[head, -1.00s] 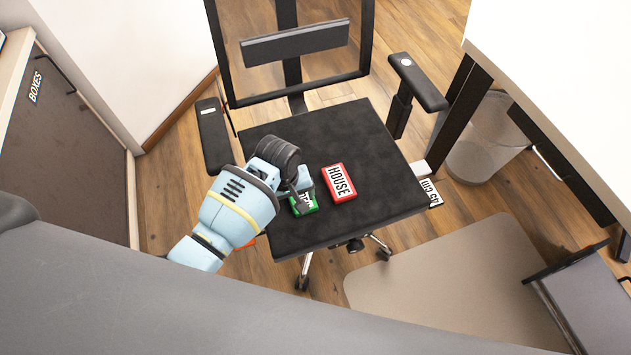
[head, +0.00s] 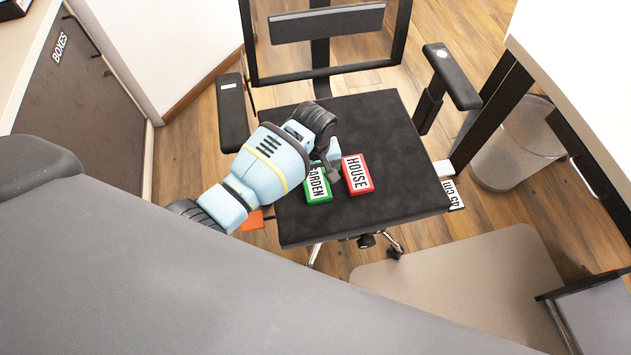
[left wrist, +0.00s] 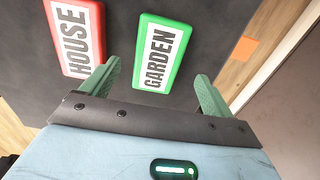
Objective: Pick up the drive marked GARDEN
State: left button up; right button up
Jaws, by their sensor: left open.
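The green drive (head: 318,188) marked GARDEN lies flat on the black chair seat, partly hidden by my left gripper in the head view. In the left wrist view the GARDEN drive (left wrist: 161,54) shows whole, just ahead of the fingertips and between their lines. The red drive (head: 357,174) marked HOUSE lies beside it on the right in the head view; in the left wrist view HOUSE (left wrist: 76,38) is to the left. My left gripper (left wrist: 157,80) is open and empty, over the seat close to GARDEN. My right gripper is not seen.
The chair seat (head: 390,135) has bare room right of the drives. Armrests (head: 452,78) and the backrest rise around it. A white desk (head: 580,60) and a bin (head: 515,150) stand at right, a BOXES cabinet (head: 75,110) at left.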

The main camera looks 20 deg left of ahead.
aim_at(315, 181)
pick_arm(q)
jog(key=f+b, duration=0.1)
jog(key=f, duration=0.3)
jog(key=shift+w+f, duration=0.1)
jog(key=shift+w, duration=0.1)
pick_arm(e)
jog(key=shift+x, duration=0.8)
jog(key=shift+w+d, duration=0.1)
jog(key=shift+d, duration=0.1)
pick_arm(q)
jog(key=c, duration=1.2)
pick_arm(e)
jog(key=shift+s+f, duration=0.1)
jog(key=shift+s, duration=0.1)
